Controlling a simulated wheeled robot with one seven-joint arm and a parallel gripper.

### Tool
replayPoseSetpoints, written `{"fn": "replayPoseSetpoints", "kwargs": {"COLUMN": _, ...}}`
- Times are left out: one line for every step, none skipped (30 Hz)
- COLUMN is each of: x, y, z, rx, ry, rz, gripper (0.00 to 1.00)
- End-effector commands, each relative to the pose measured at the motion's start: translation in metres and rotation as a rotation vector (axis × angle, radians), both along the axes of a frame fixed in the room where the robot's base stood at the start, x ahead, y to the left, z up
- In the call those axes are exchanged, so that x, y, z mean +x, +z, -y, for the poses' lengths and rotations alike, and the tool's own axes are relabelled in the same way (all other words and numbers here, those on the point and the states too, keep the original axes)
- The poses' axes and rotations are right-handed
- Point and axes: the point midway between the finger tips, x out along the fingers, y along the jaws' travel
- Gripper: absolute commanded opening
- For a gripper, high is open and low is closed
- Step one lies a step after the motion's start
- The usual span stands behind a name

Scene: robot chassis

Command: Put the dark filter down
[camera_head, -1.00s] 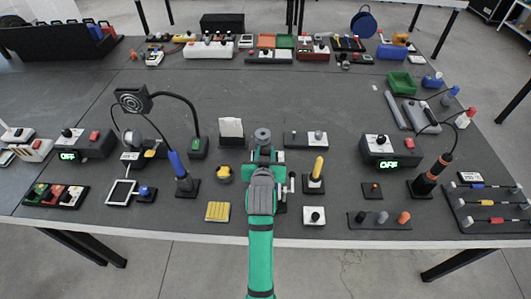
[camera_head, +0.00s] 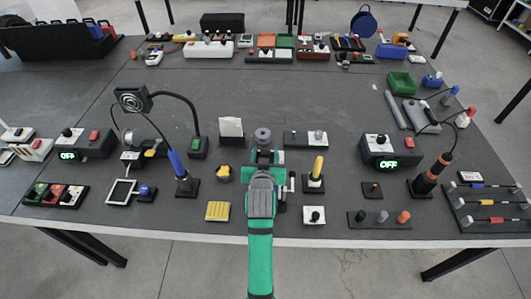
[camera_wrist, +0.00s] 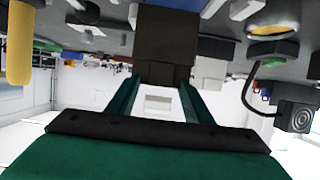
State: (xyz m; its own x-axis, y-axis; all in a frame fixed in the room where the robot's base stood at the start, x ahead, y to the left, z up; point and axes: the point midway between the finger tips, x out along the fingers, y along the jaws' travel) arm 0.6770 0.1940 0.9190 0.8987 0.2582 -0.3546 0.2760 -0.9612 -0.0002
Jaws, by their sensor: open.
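My gripper (camera_head: 264,158) is open over the middle of the bench, with its arm coming in from the front edge. In the wrist view its two green fingers (camera_wrist: 160,90) stand apart, with a dark block (camera_wrist: 165,45) showing beyond and between their tips. I cannot tell whether this block is the dark filter. A grey round piece (camera_head: 263,134) stands just beyond the gripper in the head view. A small dark cylinder (camera_head: 361,217) sits in a dark rack (camera_head: 380,225) at the right. Neither of these is clearly the filter. My gripper hides what is directly under it.
A yellow handle (camera_head: 317,167) stands upright close right of my gripper. A yellow-topped button (camera_head: 224,173) and a blue-tipped tool stand (camera_head: 178,165) are to its left. Boxes reading OFF (camera_head: 392,150) flank the area. The bench behind the grey piece is fairly clear.

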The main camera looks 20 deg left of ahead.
Motion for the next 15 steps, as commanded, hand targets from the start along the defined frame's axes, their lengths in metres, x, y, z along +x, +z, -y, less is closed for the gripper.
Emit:
{"fn": "replayPoseSetpoints", "kwargs": {"x": -0.008, "y": 0.002, "z": 0.003, "rx": 0.0, "ry": 0.0, "rz": 0.0, "gripper": 0.46}}
{"fn": "replayPoseSetpoints", "kwargs": {"x": -0.013, "y": 0.004, "z": 0.004, "rx": 0.0, "ry": 0.0, "rz": 0.0, "gripper": 0.46}}
{"fn": "replayPoseSetpoints", "kwargs": {"x": -0.02, "y": 0.007, "z": 0.006, "rx": 0.0, "ry": -0.001, "rz": 0.001, "gripper": 0.46}}
{"fn": "replayPoseSetpoints", "kwargs": {"x": -0.025, "y": 0.01, "z": 0.008, "rx": 0.0, "ry": -0.001, "rz": 0.001, "gripper": 0.46}}
{"fn": "replayPoseSetpoints", "kwargs": {"x": -0.031, "y": 0.011, "z": 0.009, "rx": -0.001, "ry": -0.001, "rz": -0.001, "gripper": 0.46}}
{"fn": "replayPoseSetpoints", "kwargs": {"x": -0.039, "y": 0.015, "z": 0.012, "rx": 0.0, "ry": -0.001, "rz": 0.001, "gripper": 0.46}}
{"fn": "replayPoseSetpoints", "kwargs": {"x": -0.044, "y": 0.017, "z": 0.013, "rx": 0.0, "ry": -0.001, "rz": 0.001, "gripper": 0.46}}
{"fn": "replayPoseSetpoints", "kwargs": {"x": -0.05, "y": 0.019, "z": 0.015, "rx": -0.001, "ry": -0.001, "rz": -0.001, "gripper": 0.46}}
{"fn": "replayPoseSetpoints", "kwargs": {"x": -0.057, "y": 0.022, "z": 0.017, "rx": 0.0, "ry": 0.0, "rz": 0.001, "gripper": 0.46}}
{"fn": "replayPoseSetpoints", "kwargs": {"x": -0.062, "y": 0.024, "z": 0.018, "rx": 0.0, "ry": 0.0, "rz": 0.001, "gripper": 0.46}}
{"fn": "replayPoseSetpoints", "kwargs": {"x": -0.067, "y": 0.026, "z": 0.019, "rx": 0.0, "ry": 0.0, "rz": 0.0, "gripper": 0.46}}
{"fn": "replayPoseSetpoints", "kwargs": {"x": -0.073, "y": 0.028, "z": 0.021, "rx": 0.0, "ry": 0.0, "rz": 0.0, "gripper": 0.46}}
{"fn": "replayPoseSetpoints", "kwargs": {"x": -0.077, "y": 0.03, "z": 0.022, "rx": 0.0, "ry": 0.0, "rz": 0.0, "gripper": 0.46}}
{"fn": "replayPoseSetpoints", "kwargs": {"x": -0.08, "y": 0.031, "z": 0.023, "rx": 0.0, "ry": 0.0, "rz": 0.0, "gripper": 0.46}}
{"fn": "replayPoseSetpoints", "kwargs": {"x": -0.085, "y": 0.033, "z": 0.024, "rx": 0.0, "ry": 0.0, "rz": 0.0, "gripper": 0.46}}
